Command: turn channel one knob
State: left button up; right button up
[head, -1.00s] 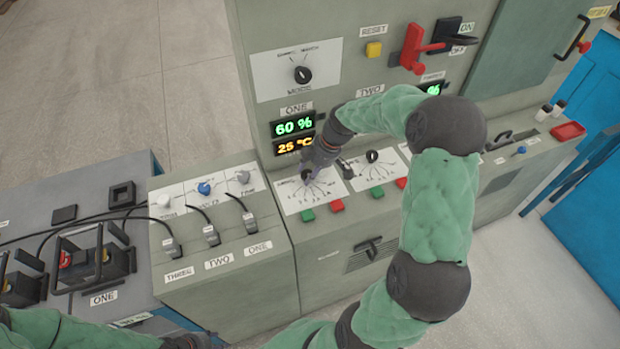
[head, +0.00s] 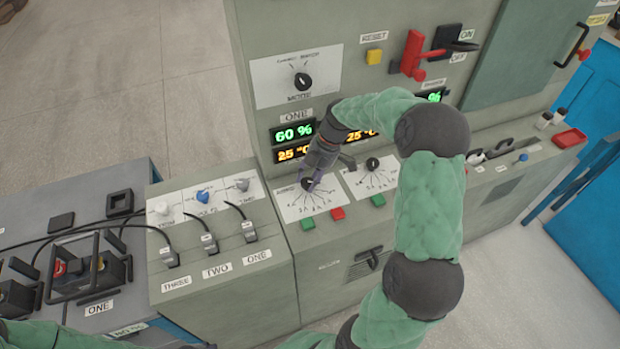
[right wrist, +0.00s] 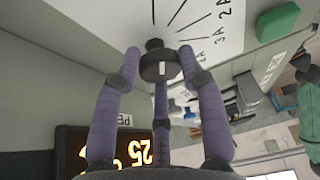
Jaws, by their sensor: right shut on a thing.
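The channel one knob (right wrist: 160,66) is a small black knob with a white mark, on a white dial plate (head: 301,205) under the display marked ONE. In the head view my right gripper (head: 308,182) reaches down onto it and hides most of it. In the right wrist view the purple fingers of my right gripper (right wrist: 160,68) are closed around the knob, two at its sides and one below. The display (head: 293,134) reads 60 % with 25 °C under it. My left arm (head: 60,335) shows only at the bottom left edge; its gripper is not seen clearly.
The channel two knob (head: 372,163) stands on its own plate to the right. Green (head: 307,223) and red (head: 338,213) buttons sit just below the channel one plate. A mode knob (head: 302,80) is above. Cables and black clamps stand at left.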

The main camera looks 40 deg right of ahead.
jog(key=shift+w+r, duration=0.15)
jog(key=shift+r, duration=0.1)
jog(key=o, duration=1.1)
jog(key=shift+a, duration=0.1)
jog(key=shift+o, duration=0.2)
jog(key=shift+a+f, duration=0.1)
jog(key=v, duration=1.2)
